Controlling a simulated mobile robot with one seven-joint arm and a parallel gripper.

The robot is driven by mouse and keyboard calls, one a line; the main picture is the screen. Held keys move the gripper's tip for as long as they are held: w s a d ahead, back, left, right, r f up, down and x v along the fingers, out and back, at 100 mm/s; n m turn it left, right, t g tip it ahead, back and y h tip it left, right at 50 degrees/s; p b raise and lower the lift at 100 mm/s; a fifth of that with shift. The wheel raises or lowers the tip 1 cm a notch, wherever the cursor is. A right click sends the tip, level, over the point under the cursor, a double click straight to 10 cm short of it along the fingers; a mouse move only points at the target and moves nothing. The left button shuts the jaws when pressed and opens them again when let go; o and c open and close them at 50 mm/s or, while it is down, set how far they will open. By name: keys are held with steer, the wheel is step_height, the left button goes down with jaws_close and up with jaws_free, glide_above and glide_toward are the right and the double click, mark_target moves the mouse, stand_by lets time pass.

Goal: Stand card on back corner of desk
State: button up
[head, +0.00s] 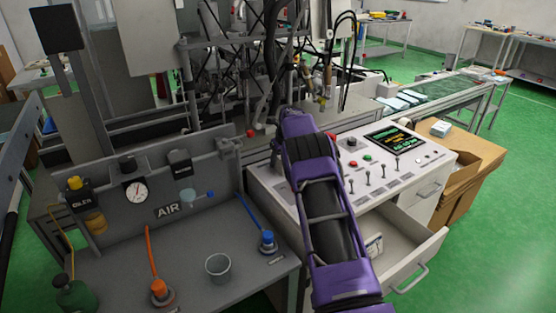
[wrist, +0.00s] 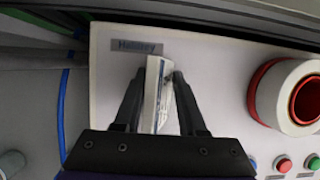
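A white card (wrist: 153,92) with blue print on its edge is between the fingers of my gripper (wrist: 160,72) in the wrist view. The fingers appear closed against its two sides. The card is over the white desk top (wrist: 112,82), near a grey label plate (wrist: 137,47) by the back edge. Whether its bottom touches the desk I cannot tell. In the head view the white control desk (head: 275,185) is partly covered by my purple arm, which hides my gripper and the card.
A red and white roll (wrist: 262,95) sits on the desk right of my gripper, with red (wrist: 284,165) and green (wrist: 314,163) buttons nearby. A drawer (head: 410,250) stands open in front. The grey AIR bench (head: 210,285) lies left; machinery stands behind.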

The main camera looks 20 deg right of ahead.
steer(key=o, duration=0.5)
steer(key=shift+c, duration=0.2)
steer(key=shift+r, duration=0.15)
